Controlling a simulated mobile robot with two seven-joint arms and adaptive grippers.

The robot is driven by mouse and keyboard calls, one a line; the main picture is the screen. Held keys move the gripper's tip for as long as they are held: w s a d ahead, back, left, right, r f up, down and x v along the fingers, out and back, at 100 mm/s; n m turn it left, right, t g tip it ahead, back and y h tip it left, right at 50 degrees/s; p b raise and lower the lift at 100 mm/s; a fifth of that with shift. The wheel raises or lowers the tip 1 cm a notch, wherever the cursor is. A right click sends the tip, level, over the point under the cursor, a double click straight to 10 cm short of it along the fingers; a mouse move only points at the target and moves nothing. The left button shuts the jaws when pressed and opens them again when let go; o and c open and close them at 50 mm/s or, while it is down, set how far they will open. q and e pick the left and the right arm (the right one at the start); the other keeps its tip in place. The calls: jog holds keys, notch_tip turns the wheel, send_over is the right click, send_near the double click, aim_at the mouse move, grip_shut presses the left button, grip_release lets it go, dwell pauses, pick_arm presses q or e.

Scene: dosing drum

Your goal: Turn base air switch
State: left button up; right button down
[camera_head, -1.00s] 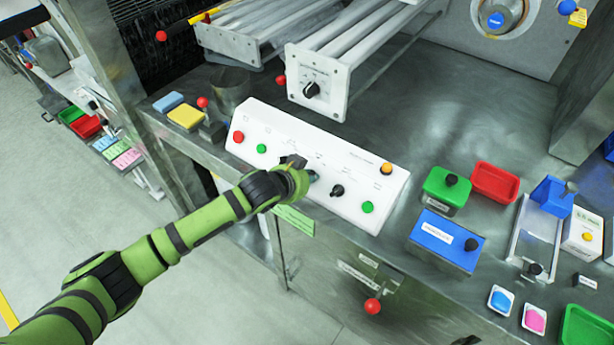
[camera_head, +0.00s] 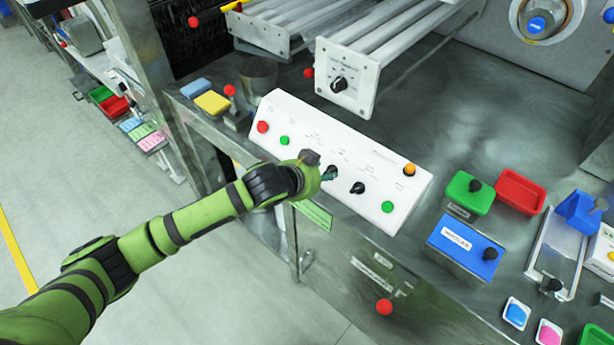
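A long white control panel (camera_head: 278,108) sits on the metal bench's front edge. It carries red and green buttons, an orange button and black rotary switches. One black rotary switch (camera_head: 357,188) shows clearly, just right of my gripper. My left gripper (camera_head: 328,173) is at the middle of the panel, with its fingertips at or very near a switch position left of that switch. The wrist and fingers hide most of that spot, so I cannot tell whether they touch or grip anything. The panel labels are too small to read. My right gripper is not in view.
Another black knob (camera_head: 338,84) is on a white-ended roller unit behind the panel. A green box (camera_head: 466,195), red tray (camera_head: 520,191) and blue box (camera_head: 463,246) stand right of the panel. A red ball knob (camera_head: 384,307) sticks out below the bench edge.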

pick_arm(q)
jog(key=v, duration=0.7)
jog(key=shift+s+a, duration=0.1)
jog(key=shift+s, duration=0.05)
